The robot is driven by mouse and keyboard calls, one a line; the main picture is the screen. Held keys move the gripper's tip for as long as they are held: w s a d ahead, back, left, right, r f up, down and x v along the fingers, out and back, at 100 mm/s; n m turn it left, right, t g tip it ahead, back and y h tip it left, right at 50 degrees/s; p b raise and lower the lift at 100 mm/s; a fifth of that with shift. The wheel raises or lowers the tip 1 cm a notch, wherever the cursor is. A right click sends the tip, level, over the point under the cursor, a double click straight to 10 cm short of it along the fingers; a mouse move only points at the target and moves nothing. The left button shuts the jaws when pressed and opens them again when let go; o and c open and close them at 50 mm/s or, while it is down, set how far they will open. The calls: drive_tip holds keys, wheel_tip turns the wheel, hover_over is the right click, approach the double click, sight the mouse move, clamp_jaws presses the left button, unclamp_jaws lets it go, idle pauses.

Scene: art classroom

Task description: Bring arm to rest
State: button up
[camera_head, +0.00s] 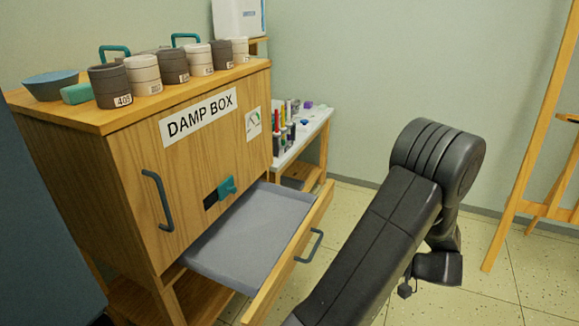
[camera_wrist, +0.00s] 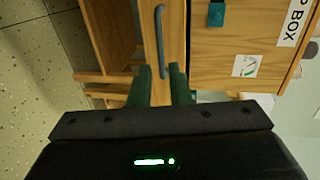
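My gripper (camera_wrist: 161,72) shows in the wrist view with its two dark green fingers apart and nothing held between them. A grey bar handle (camera_wrist: 160,42) on a wooden drawer front lies just beyond the fingertips, apparently not gripped. In the head view my black arm (camera_head: 385,235) is raised and bent at the right of the open drawer (camera_head: 240,235). The fingers cannot be made out in the head view. The drawer is pulled out from the wooden damp box (camera_head: 130,165), and its grey tray looks empty.
Several grey and white pots (camera_head: 110,85) and a teal bowl (camera_head: 50,84) stand on the damp box. A white-topped table (camera_head: 310,130) with bottles is behind. A wooden easel (camera_head: 530,140) stands right. Floor is open between the drawer and easel, apart from my arm.

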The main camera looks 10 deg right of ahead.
drive_tip(key=b+x, duration=0.2)
drive_tip(key=x, duration=1)
drive_tip(key=shift+w+a+b, duration=0.2)
drive_tip(key=shift+a+b, duration=0.1)
drive_tip(key=shift+r, duration=0.1)
